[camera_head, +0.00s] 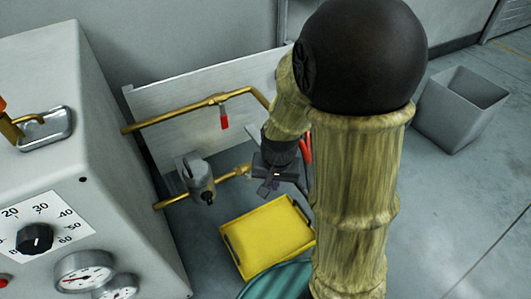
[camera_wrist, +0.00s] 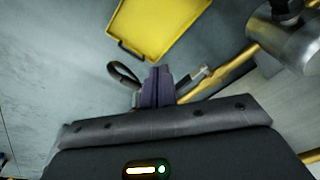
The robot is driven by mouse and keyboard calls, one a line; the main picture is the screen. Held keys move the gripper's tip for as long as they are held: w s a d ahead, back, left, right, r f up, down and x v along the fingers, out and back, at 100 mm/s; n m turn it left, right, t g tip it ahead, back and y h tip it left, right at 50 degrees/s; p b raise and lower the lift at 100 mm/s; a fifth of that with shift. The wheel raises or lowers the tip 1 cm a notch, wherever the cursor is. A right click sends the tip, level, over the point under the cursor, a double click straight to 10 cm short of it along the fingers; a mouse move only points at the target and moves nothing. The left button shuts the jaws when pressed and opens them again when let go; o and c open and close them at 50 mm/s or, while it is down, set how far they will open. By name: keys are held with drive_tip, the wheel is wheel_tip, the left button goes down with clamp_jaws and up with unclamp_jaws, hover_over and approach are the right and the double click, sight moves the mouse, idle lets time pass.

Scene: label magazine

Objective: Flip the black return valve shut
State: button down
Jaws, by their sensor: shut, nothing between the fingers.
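The lower brass pipe (camera_head: 232,174) runs from the grey pump toward my gripper (camera_head: 267,188), with a brass fitting near its right end. In the wrist view, my gripper (camera_wrist: 157,85) is shut and empty, its dark fingers beside the end of this pipe (camera_wrist: 226,72). A small grey fitting (camera_wrist: 193,81) lies just right of the fingers. A curved black piece (camera_wrist: 122,75) shows just left of them; I cannot tell whether it is the return valve's handle. My gripper hides part of this area, and no black valve shows clearly in the head view.
A red-handled valve (camera_head: 224,118) hangs on the upper pipe. A grey pump (camera_head: 199,178) sits on the lower pipe. A yellow tray (camera_head: 268,237) lies on the floor below. A grey cabinet (camera_head: 115,165) stands left, a grey bin (camera_head: 457,110) right.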

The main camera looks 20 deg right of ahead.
drive_tip(key=w+a+r+m+g+h+p, duration=0.1)
drive_tip(key=w+r+m+p, duration=0.7)
drive_tip(key=p, duration=1)
drive_tip(key=w+a+m+h, duration=0.1)
drive_tip(key=w+m+h, duration=0.1)
drive_tip(key=shift+w+m+p, duration=0.25)
drive_tip(key=shift+m+p, duration=0.05)
drive_tip(key=shift+p, duration=0.1)
drive_tip(key=b+x, duration=0.2)
drive_tip(key=x, duration=0.2)
drive_tip(key=b+x, duration=0.3)
drive_tip(key=x, duration=0.2)
drive_tip(key=a+b+x, duration=0.1)
drive_tip(key=b+x, duration=0.2)
drive_tip(key=x, duration=0.1)
drive_tip(key=shift+s+d+f, duration=0.1)
drive_tip(key=shift+d+f, duration=0.05)
drive_tip(key=shift+f, duration=0.35)
